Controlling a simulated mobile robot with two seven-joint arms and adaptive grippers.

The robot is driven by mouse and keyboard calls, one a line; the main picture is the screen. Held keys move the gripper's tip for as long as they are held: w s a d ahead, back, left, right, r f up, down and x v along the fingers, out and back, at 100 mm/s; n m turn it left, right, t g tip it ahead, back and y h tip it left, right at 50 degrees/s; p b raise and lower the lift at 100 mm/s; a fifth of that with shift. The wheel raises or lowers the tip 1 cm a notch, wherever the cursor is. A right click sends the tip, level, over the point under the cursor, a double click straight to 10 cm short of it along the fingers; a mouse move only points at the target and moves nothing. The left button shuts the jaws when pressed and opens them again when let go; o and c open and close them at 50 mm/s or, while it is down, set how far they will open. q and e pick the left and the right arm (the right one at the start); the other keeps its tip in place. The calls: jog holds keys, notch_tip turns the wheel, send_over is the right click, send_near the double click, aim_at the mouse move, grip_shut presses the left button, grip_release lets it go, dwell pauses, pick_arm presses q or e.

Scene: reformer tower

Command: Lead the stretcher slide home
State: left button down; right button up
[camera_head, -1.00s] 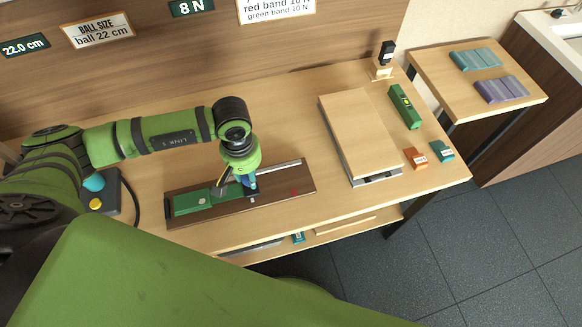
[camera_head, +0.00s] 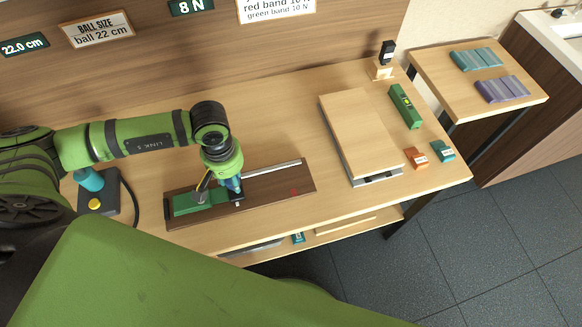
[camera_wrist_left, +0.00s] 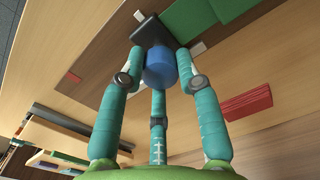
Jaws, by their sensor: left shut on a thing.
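A dark brown board (camera_head: 307,180) lies on the wooden table, with a silver rail (camera_head: 275,170) along it and a green block (camera_head: 185,203) at its left end. My left gripper (camera_head: 232,187) points down over the board, close to the green block. In the left wrist view its teal fingers close around a blue knob (camera_wrist_left: 160,68) on a dark carriage (camera_wrist_left: 152,32). The green piece (camera_wrist_left: 190,20) is just beyond the carriage. The carriage's contact with the green block is hidden by the gripper. A small red mark (camera_head: 294,192) is on the board's right part.
A wooden-topped slab (camera_head: 360,130) stands right of the board. A green level (camera_head: 405,105), an orange block (camera_head: 415,158) and a teal block (camera_head: 442,151) lie further right. A dark box (camera_head: 110,200) with a cable is on the left. A shelf runs below the table.

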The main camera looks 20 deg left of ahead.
pick_arm(q)
jog(key=shift+w+a+r, duration=0.1)
jog(key=shift+w+a, duration=0.05)
jog(key=shift+a, duration=0.45)
jog(key=c, duration=0.7)
grip_release()
jog(key=shift+o, duration=0.7)
jog(key=shift+s, duration=0.2)
jog(key=shift+s, duration=0.1)
jog(key=shift+r+p, duration=1.35)
jog(key=shift+r, duration=1.55)
jog(key=shift+s, duration=0.15)
